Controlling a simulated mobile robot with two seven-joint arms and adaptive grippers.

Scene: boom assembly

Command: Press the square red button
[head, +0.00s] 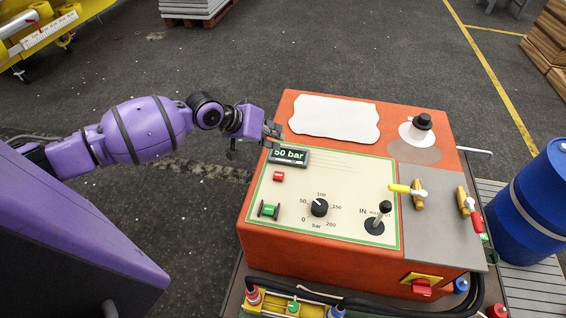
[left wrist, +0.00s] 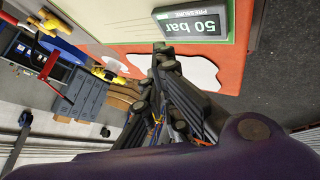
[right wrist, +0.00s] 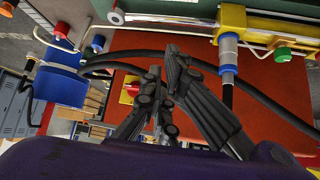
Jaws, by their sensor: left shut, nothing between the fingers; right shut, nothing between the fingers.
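The square red button (head: 278,176) sits on the cream panel (head: 340,182) on top of the orange machine, just below the dark pressure display (head: 289,156) reading 50 bar. My left gripper (head: 271,133) is shut and empty near the panel's upper left corner, just beyond the display and apart from the button. In the left wrist view its closed fingers (left wrist: 162,52) show beside the display (left wrist: 192,22); the button is out of that view. My right gripper (right wrist: 166,60) is shut and empty in the right wrist view, near the machine's orange front. It does not show in the head view.
A green knob (head: 268,210), a black dial (head: 319,207) and a black lever (head: 384,207) stand on the panel. A red switch (head: 421,288) on a yellow plate is on the front. A blue barrel (head: 535,205) stands right.

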